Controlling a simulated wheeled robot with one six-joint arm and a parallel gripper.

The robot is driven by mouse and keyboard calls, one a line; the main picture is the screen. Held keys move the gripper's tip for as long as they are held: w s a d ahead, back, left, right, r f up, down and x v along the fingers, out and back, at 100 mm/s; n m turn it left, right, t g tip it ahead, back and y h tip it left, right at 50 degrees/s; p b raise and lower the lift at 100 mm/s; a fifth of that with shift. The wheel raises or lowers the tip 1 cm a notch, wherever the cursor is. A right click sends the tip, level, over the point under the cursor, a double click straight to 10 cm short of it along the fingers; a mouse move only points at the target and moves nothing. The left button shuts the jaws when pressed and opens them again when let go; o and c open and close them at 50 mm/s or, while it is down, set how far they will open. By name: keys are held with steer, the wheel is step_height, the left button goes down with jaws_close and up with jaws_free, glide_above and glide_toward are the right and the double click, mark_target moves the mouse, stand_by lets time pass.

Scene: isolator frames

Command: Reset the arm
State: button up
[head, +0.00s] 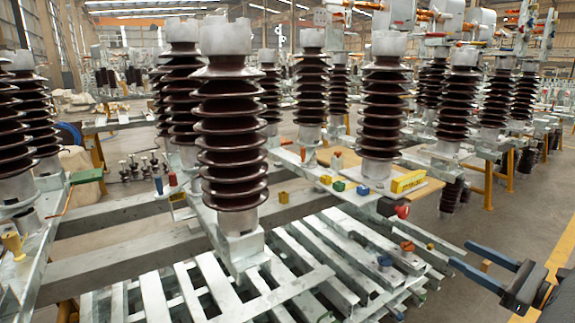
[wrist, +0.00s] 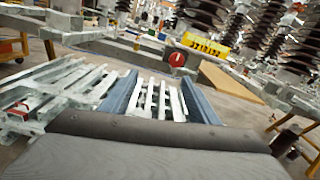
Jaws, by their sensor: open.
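My gripper (head: 487,270) shows at the lower right of the head view, with its two blue-grey fingers spread apart and nothing between them. It is beside the right end of the slatted metal frame. In the wrist view the two fingers of my gripper (wrist: 160,98) stand apart on either side of pale metal slats seen beyond them. The gap between the fingers is empty. The rest of my arm is mostly out of the head view.
Tall brown ribbed insulators (head: 232,140) stand on metal frames. Pale slats (head: 290,270) fill the lower middle. A yellow block (head: 408,181) and a red knob (head: 402,211) lie left of my gripper; the knob also shows in the wrist view (wrist: 177,59). Open floor (head: 500,220) lies at right.

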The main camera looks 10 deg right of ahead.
steer(key=s+a+r+n+g+y+p, duration=0.15)
steer(key=a+n+g, duration=0.4)
steer(key=a, duration=0.65)
steer(key=a+n+g+y+p, duration=0.1)
steer(key=a+n+g+y, duration=0.35)
steer(key=a, duration=0.75)
steer(key=s+a+r+n+g+h+p, duration=0.1)
steer(key=s+a+r+n+g+h, duration=0.1)
steer(key=a+n+h, duration=0.4)
steer(key=s+a+r+n+g+h+p, duration=0.2)
steer(key=s+a+n+g+h, duration=0.2)
steer(key=n, duration=0.9)
steer(key=shift+s+a+r+n+g+h+p, duration=0.25)
steer(key=shift+s+a+h, duration=0.65)
steer(key=shift+h, duration=0.5)
